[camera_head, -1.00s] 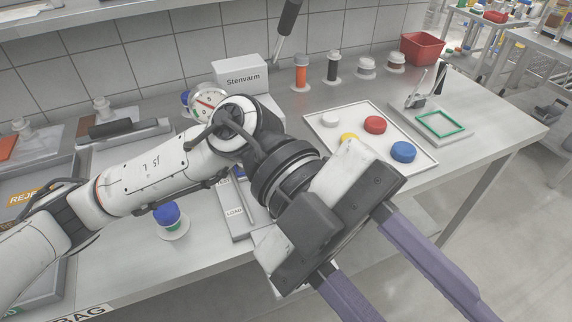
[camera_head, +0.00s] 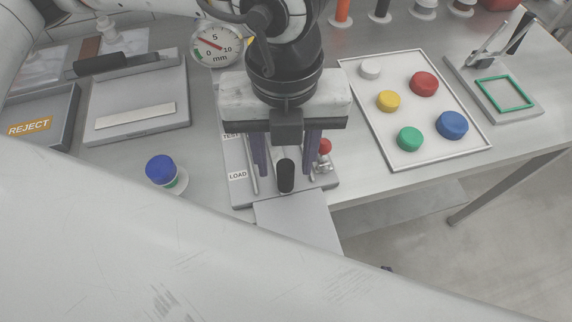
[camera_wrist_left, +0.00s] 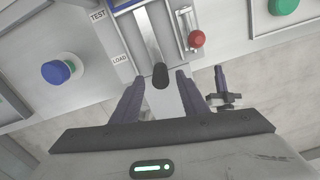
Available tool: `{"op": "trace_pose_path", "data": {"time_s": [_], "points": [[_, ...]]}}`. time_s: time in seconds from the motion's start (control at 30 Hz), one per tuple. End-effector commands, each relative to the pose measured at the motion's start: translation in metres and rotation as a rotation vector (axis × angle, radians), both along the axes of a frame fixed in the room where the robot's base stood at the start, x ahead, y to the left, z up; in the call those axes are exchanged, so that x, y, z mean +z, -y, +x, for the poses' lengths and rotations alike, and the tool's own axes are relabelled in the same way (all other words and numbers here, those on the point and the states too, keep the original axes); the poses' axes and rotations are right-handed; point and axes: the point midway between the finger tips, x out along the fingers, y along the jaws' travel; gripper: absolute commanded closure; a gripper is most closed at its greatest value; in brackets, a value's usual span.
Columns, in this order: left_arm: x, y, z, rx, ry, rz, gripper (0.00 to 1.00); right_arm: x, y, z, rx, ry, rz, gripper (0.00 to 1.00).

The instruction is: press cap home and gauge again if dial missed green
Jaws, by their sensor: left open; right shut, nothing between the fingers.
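My left gripper (camera_head: 286,172) points down over the gauge fixture (camera_head: 240,192), marked TEST and LOAD. Its purple fingers are open, one on each side of a black knob (camera_head: 286,176); the knob also shows between them in the left wrist view (camera_wrist_left: 160,76). A blue cap (camera_head: 160,168) sits on a small white base left of the fixture. My right gripper (camera_wrist_left: 219,76) shows shut and empty in the left wrist view.
A red-ball lever (camera_head: 324,147) stands at the fixture's right side. A white tray (camera_head: 402,166) holds yellow, red, green, blue and white caps. A REJECT bin (camera_head: 64,108) is at left. My own white arm covers the front of the head view.

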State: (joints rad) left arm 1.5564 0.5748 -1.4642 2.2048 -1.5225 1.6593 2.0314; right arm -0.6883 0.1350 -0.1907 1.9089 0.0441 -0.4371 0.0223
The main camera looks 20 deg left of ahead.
Motion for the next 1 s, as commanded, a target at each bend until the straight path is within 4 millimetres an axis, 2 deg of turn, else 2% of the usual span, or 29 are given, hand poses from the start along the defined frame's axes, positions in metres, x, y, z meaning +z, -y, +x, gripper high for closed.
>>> {"op": "trace_pose_path", "data": {"time_s": [0.1,0.3,0.6,0.63,0.87,1.0], "points": [[-0.020,0.000,-0.001,-0.001,-0.004,0.001,0.60,0.002,0.000,0.000,0.000,-0.001,0.000,1.00],[-0.039,0.000,-0.001,-0.001,-0.002,-0.001,0.60,0.003,0.000,0.000,0.000,0.000,0.000,1.00],[-0.042,0.000,0.000,-0.002,-0.001,-0.001,0.60,0.003,0.000,0.000,0.000,0.001,0.000,1.00],[-0.042,0.000,0.000,-0.002,-0.001,-0.001,0.62,0.003,0.000,0.000,0.000,0.001,0.000,1.00],[-0.041,0.000,0.000,-0.002,-0.001,-0.001,1.00,0.003,0.000,0.000,0.001,0.002,0.000,1.00],[-0.041,0.000,0.000,-0.002,-0.001,-0.001,1.00,0.003,0.000,0.001,0.000,0.003,0.000,1.00]]}}
